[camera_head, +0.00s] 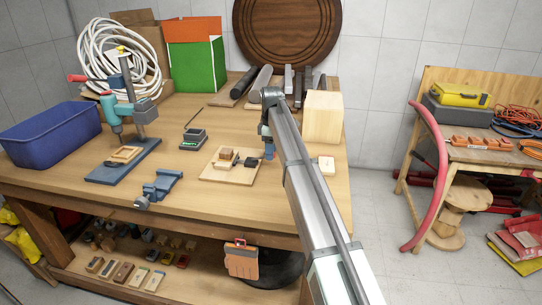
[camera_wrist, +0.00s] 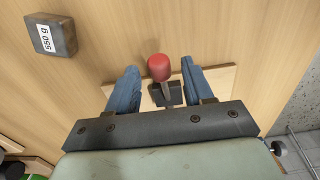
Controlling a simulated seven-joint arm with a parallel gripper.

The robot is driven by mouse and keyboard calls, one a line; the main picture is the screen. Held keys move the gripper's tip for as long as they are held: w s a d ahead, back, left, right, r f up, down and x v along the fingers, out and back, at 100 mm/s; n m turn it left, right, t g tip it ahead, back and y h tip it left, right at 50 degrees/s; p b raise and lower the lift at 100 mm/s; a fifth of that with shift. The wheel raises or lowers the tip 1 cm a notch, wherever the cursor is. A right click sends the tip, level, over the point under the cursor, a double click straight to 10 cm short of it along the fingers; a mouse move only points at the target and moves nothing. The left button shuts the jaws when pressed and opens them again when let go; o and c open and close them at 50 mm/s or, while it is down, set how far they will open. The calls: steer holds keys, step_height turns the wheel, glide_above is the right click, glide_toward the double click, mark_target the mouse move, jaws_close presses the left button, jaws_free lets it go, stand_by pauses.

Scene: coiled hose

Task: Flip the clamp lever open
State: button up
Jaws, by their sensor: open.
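The clamp lever shows in the wrist view as a rounded red knob (camera_wrist: 159,67) on a grey metal stem. Its dark base sits on a pale wooden board (camera_wrist: 213,78). My gripper (camera_wrist: 160,78) is open, with one blue finger on each side of the lever and gaps to both. I cannot tell how far above the board the fingertips are. In the head view my gripper (camera_head: 268,146) is over the table's right part. The red knob cannot be made out there, and my arm covers part of that area.
A block marked 550 g (camera_wrist: 56,37) lies nearby in the wrist view. A wooden board with small blocks (camera_head: 213,178), a blue vise (camera_head: 160,186), a small dark tray (camera_head: 193,138) and a tall wooden block (camera_head: 322,118) stand around. The table's right edge is close.

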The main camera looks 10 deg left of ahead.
steer(key=shift+f, duration=1.25)
steer(key=shift+c, duration=0.4)
jaws_close()
